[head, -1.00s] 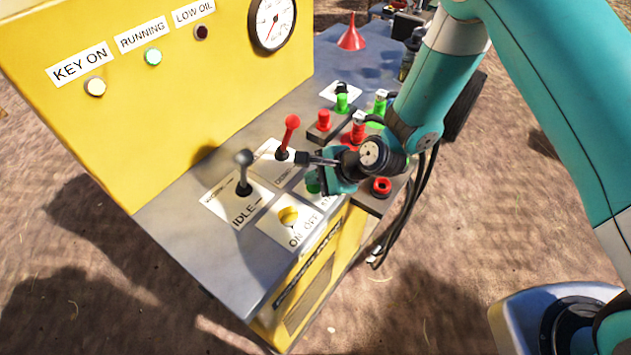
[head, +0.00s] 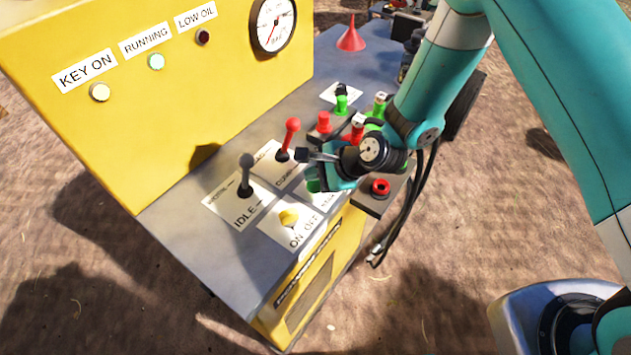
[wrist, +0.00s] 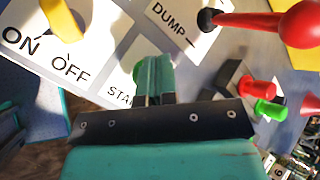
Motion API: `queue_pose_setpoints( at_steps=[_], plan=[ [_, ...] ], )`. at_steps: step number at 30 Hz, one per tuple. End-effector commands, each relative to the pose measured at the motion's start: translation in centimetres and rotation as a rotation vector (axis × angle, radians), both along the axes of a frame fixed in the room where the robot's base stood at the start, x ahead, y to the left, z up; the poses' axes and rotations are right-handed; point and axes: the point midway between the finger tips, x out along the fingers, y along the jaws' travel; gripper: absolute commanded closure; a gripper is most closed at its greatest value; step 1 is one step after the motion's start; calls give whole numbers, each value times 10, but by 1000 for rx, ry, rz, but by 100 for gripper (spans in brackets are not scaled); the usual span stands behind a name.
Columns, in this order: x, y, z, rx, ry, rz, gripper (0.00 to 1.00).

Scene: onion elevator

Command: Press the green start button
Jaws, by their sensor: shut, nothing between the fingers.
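The green start button (head: 313,184) is on the right part of the control deck, beside the ON/OFF label, mostly hidden by my gripper. In the wrist view a sliver of the green button (wrist: 139,72) shows right behind my fingers. My gripper (head: 322,186) is shut and empty, its teal fingers at the button. In the wrist view the shut fingertips (wrist: 158,62) overlap the button and part of the START label (wrist: 120,97). I cannot tell whether they touch it or whether it is pushed in.
A yellow ON/OFF key (head: 288,218), a grey-knobbed IDLE lever (head: 246,175) and a red lever (head: 289,138) stand close by. A red funnel (head: 351,38) stands at the back.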

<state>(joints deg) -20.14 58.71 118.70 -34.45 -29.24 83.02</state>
Motion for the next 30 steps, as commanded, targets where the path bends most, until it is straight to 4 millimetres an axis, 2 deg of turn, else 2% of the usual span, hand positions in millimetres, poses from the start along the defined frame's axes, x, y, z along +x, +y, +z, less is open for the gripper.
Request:
queue_pose_setpoints(
  at_steps=[5,19,30],
  plan=[
    [0,0,5,0,0,0,100],
    [0,0,50,0,1,1,100],
    [0,0,50,0,1,1,100]
  ],
)
